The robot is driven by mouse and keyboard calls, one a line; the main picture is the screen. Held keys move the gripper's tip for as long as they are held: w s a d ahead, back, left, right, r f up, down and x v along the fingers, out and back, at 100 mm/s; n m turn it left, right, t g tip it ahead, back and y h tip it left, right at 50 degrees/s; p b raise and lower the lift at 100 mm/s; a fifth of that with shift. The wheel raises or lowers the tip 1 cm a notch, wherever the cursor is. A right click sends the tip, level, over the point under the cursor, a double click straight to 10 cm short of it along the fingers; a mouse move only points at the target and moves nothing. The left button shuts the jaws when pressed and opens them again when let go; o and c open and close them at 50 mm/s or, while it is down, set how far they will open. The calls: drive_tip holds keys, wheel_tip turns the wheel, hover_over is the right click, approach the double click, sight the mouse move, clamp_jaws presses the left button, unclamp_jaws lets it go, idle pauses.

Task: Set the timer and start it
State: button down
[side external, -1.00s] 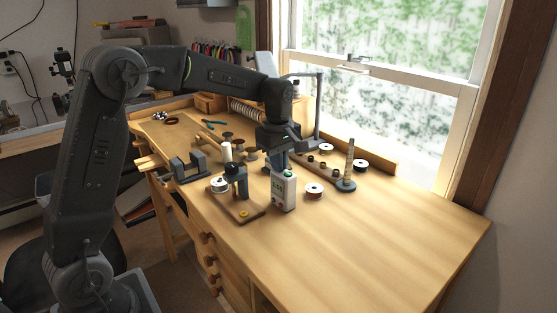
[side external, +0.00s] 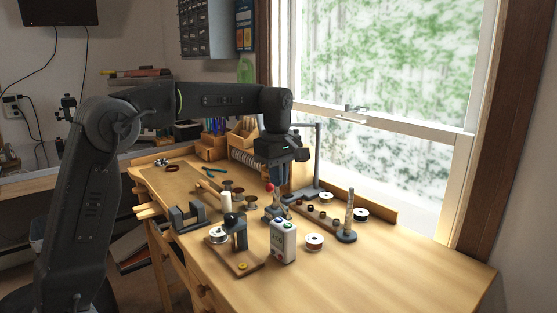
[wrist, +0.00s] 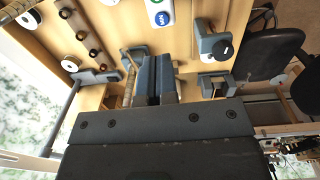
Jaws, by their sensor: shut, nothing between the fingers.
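The timer (side external: 283,242) is a small white box standing upright on the workbench, with a green button and a blue button on top. Its front face is too small to read. In the wrist view, the timer (wrist: 160,14) is at the top edge, partly cut off, with both buttons showing. My gripper (side external: 282,178) is above and behind the timer in the side view, apart from it. In the wrist view, my gripper (wrist: 155,58) has its blue-grey fingers together and empty, below the timer in the picture.
A small press (side external: 238,238) on a wooden base stands left of the timer. A white-rimmed spool (side external: 314,241) lies to its right, and a ring mandrel (side external: 348,215) stands farther right. A red-knobbed tool (side external: 270,188) is behind. The front right bench is clear.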

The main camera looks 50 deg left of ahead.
sight(287, 225)
drive_tip(key=shift+r, duration=2.25)
drive_tip(key=shift+d, duration=0.1)
drive_tip(key=d, duration=0.3)
drive_tip(key=shift+r, duration=0.25)
wheel_tip(287, 225, down, 14)
